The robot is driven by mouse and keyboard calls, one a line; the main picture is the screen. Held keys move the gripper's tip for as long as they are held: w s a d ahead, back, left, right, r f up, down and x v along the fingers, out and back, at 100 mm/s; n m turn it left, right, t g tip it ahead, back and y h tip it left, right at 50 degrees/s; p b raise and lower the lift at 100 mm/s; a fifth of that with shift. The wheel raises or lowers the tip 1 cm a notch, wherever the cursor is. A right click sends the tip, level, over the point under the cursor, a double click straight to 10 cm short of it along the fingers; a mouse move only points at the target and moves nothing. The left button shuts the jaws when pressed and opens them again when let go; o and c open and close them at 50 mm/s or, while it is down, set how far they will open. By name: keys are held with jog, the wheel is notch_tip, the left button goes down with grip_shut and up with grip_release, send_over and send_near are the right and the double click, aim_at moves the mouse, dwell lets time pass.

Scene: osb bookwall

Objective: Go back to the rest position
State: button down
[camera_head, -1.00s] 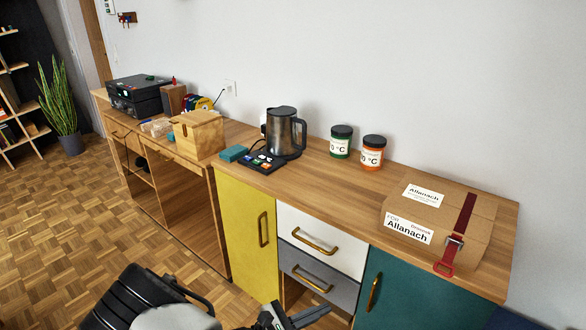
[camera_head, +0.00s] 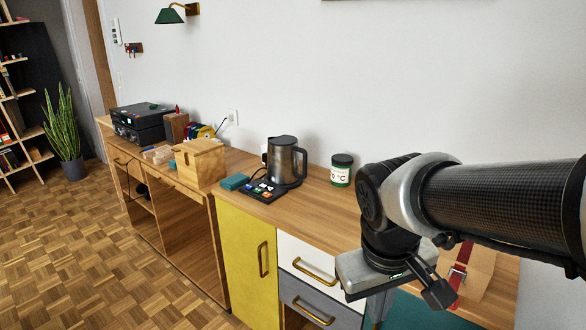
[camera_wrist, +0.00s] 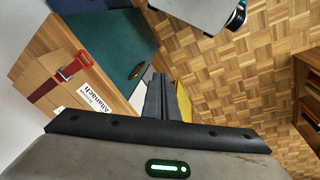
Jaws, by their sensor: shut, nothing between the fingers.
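My gripper (camera_head: 378,306) points down in front of the cabinet, near the counter's front edge, with my arm reaching in from the right. In the wrist view its two fingers (camera_wrist: 160,96) lie together with nothing between them.
A kettle (camera_head: 284,160) and a green jar (camera_head: 341,170) stand on the wooden counter (camera_head: 318,211). A wooden box (camera_head: 200,163) and a black case (camera_head: 140,122) are farther left. The parquet floor (camera_head: 90,245) at left is clear. A lamp (camera_head: 170,15) hangs on the wall.

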jog(key=s+r+m+t+p, duration=0.1)
jog(key=s+r+p, duration=0.1)
jog(key=r+p, duration=0.8)
jog(key=s+r+m+t+y+p, duration=0.1)
jog(key=s+r+t+p, duration=0.1)
jog(key=r+p, duration=0.8)
notch_tip(320, 180, up, 6)
jog(key=shift+d+r+m+p, duration=0.15)
jog(key=shift+r+m+p, duration=0.1)
jog(key=shift+m+p, duration=0.15)
